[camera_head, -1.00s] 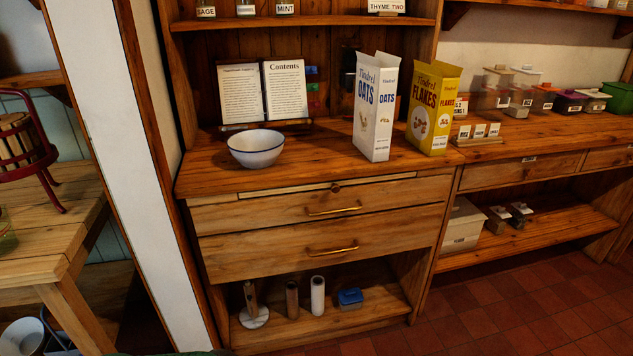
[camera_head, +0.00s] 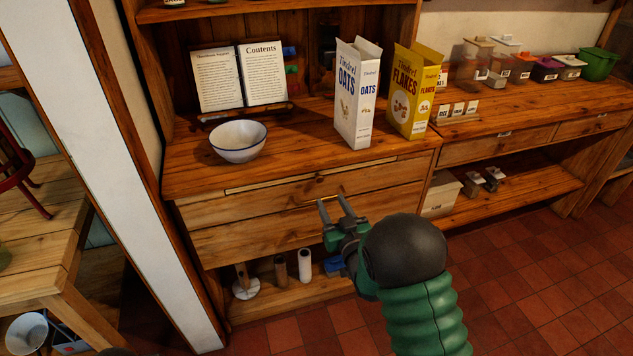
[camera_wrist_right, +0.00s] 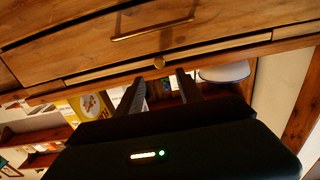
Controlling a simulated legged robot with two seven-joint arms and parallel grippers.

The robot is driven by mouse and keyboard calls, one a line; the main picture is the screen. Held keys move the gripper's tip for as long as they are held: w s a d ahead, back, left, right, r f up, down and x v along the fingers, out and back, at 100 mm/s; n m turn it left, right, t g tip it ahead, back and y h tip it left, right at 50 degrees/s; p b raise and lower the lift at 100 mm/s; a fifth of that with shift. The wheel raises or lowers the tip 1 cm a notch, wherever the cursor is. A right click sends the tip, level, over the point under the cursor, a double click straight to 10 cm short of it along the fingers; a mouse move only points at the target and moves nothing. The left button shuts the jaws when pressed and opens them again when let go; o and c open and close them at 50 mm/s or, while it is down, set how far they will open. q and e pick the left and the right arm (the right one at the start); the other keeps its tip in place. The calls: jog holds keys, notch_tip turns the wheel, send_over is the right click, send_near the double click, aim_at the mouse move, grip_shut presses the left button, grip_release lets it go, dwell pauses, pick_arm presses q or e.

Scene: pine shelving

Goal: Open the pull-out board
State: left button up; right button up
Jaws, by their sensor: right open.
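The pull-out board (camera_head: 270,183) is a thin pale strip under the worktop's front edge, above the top drawer. It looks closed, flush with the front. It also shows in the right wrist view (camera_wrist_right: 220,49), which is upside down, with a small round knob (camera_wrist_right: 159,62) at its middle. My right gripper (camera_head: 332,200) is open and empty in front of the drawers, just below the board in the head view. In the right wrist view its two fingers (camera_wrist_right: 160,77) point towards the knob, one on each side of it in the picture, with no visible contact. My left gripper is out of view.
The top drawer's brass handle (camera_wrist_right: 152,30) is close to the knob. On the worktop (camera_head: 295,150) stand a white bowl (camera_head: 238,141), an oats box (camera_head: 355,95) and a flakes box (camera_head: 410,92). A white post (camera_head: 110,150) rises at left. The tiled floor in front is open.

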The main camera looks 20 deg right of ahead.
aim_at(320, 180)
jog(key=w, duration=1)
jog(key=shift+a+b, duration=0.1)
jog(key=shift+b, duration=0.3)
jog(key=shift+s, duration=0.1)
grip_shut()
dwell(0.5)
